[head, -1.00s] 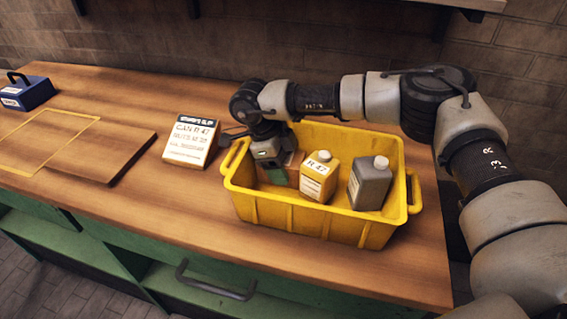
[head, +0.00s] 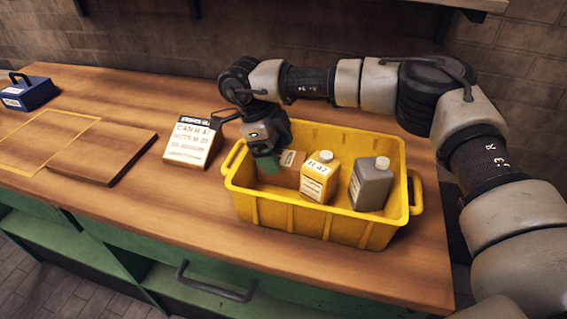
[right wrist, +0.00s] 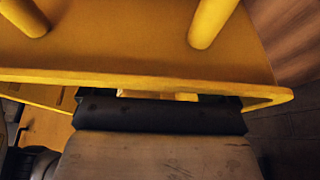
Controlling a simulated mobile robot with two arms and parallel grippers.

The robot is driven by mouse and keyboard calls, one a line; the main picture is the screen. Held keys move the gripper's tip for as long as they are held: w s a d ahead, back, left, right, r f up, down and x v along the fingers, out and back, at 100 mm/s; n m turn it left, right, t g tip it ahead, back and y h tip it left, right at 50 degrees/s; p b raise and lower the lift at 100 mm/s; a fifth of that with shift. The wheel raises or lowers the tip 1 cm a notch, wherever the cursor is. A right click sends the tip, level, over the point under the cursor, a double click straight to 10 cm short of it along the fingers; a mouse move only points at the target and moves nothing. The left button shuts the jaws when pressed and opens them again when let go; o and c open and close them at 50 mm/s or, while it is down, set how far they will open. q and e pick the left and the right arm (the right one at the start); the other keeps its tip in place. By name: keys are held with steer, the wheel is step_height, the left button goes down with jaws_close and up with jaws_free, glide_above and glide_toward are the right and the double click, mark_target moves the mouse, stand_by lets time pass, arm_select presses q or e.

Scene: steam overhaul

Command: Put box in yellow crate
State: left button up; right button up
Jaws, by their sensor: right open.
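The yellow crate (head: 322,226) stands on the wooden bench. A brown box (head: 288,177) with a pale label sits inside it at the left end, partly hidden by my gripper. My right gripper (head: 267,166) is open over the crate's left end, just left of the box and overlapping it in the picture. I cannot tell whether they touch. In the right wrist view, yellow surfaces that look like the crate (right wrist: 140,50) fill the upper part, and the box cannot be made out. My left gripper is not in view.
A yellow bottle (head: 319,180) and a grey canister (head: 370,184) stand in the crate, right of the box. A sign (head: 193,140) stands left of the crate. A wooden board (head: 100,157) and a blue case (head: 29,92) are farther left.

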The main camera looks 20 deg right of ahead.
steer(key=v, duration=0.7)
steer(key=shift+w+a+r, duration=0.15)
steer(key=shift+a+r, duration=0.05)
steer(key=shift+r, duration=0.1)
